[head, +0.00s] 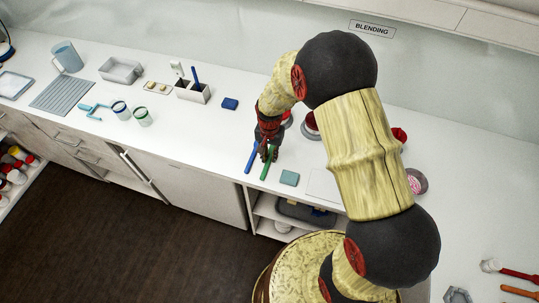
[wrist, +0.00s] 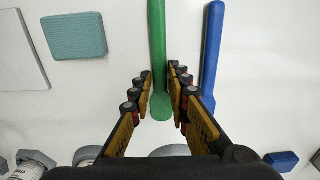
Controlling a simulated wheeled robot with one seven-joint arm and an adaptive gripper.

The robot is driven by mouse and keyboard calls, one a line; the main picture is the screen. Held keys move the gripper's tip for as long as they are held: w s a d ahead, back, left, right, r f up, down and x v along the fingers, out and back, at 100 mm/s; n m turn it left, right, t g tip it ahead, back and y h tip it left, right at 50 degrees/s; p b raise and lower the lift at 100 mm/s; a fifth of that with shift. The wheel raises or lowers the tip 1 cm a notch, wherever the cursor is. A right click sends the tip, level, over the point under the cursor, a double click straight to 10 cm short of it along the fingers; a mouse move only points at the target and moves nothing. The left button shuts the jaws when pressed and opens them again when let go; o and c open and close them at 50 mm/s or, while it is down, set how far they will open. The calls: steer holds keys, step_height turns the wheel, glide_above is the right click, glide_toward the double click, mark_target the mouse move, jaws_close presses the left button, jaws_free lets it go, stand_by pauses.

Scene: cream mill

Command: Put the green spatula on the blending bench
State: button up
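The green spatula (head: 265,171) lies on the white worktop near its front edge, below and left of the BLENDING sign (head: 372,28). In the wrist view the green spatula (wrist: 158,50) runs between my fingertips, its wide end nearer my palm. My gripper (head: 268,150) points down over it; its fingers (wrist: 160,75) are on either side, with narrow gaps to the spatula. It looks open, and I see no clear contact.
A blue spatula (head: 251,157) lies close beside, left in the head view; it also shows in the wrist view (wrist: 212,45). A teal sponge-like block (head: 289,178) and a pale flat square (head: 323,185) lie to the right.

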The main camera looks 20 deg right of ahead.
steer(key=shift+o, duration=1.4)
steer(key=shift+r, duration=0.1)
step_height(320, 180, up, 12)
steer(key=p, duration=0.1)
step_height(320, 180, up, 8)
steer(key=n+t, duration=0.1)
glide_above(270, 158)
steer(key=s, duration=0.2)
steer(key=s+d+r+n+t, duration=0.1)
steer(key=s+r+n+t, duration=0.3)
steer(key=s+r, duration=1.3)
steer(key=s+n, duration=0.2)
steer(key=shift+s+d+r+t, duration=0.15)
steer(key=shift+s+r+t, duration=0.05)
steer(key=shift+s+t, duration=0.15)
